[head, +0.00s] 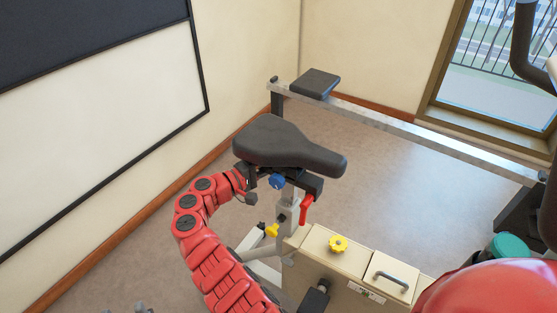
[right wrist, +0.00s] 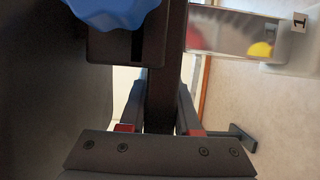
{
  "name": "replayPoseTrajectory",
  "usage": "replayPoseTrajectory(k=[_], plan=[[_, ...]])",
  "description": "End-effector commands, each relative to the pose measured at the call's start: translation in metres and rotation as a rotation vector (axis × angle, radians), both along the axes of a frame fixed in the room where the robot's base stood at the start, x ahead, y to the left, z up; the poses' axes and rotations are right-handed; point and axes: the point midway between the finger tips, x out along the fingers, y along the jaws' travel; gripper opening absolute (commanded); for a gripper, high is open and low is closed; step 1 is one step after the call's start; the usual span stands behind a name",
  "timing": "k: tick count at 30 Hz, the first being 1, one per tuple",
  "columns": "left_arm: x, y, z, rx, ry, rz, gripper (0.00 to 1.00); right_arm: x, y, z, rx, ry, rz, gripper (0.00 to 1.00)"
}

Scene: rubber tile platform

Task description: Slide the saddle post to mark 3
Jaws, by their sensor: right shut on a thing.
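The black saddle (head: 285,145) sits on a dark bar with a blue knob (head: 277,181) at its side. Below is the silver saddle post (head: 288,216), with a red lever (head: 306,208) beside it. My right gripper (head: 246,186) is at the left end of the dark bar under the saddle. In the right wrist view its fingers (right wrist: 158,129) are shut on the dark bar (right wrist: 161,95), below the blue knob (right wrist: 110,12). A label "1" (right wrist: 299,23) shows there; mark 3 cannot be made out. Grey tips of what looks like my left gripper (head: 141,308) show at the bottom edge.
A long rail (head: 400,128) with a black pad (head: 315,83) lies behind. The wall is to the left; floor is free between saddle and rail.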

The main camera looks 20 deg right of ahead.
Motion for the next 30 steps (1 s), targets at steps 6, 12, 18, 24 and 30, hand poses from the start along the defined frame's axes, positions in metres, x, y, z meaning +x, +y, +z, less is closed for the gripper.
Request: replayPoseTrajectory(k=[6, 12, 18, 24, 30], plan=[[0.0000, 0.0000, -0.0001, 0.000, 0.000, 0.000, 0.50, -0.0002, -0.0001, -0.0006, 0.001, 0.001, -0.001, 0.00], [0.0000, 0.0000, -0.0001, 0.000, 0.000, 0.000, 0.50, -0.0003, -0.0001, -0.0008, 0.001, 0.001, -0.001, 0.00], [0.0000, 0.0000, -0.0001, 0.000, 0.000, 0.000, 0.50, -0.0003, 0.0000, -0.0009, 0.002, 0.001, -0.001, 0.00], [0.0000, 0.0000, -0.0001, 0.000, 0.000, 0.000, 0.50, -0.0004, 0.0000, -0.0012, 0.002, 0.001, -0.001, 0.00], [0.0000, 0.0000, -0.0002, 0.000, 0.000, 0.000, 0.50, -0.0004, 0.0000, -0.0013, 0.002, 0.001, -0.001, 0.00]])
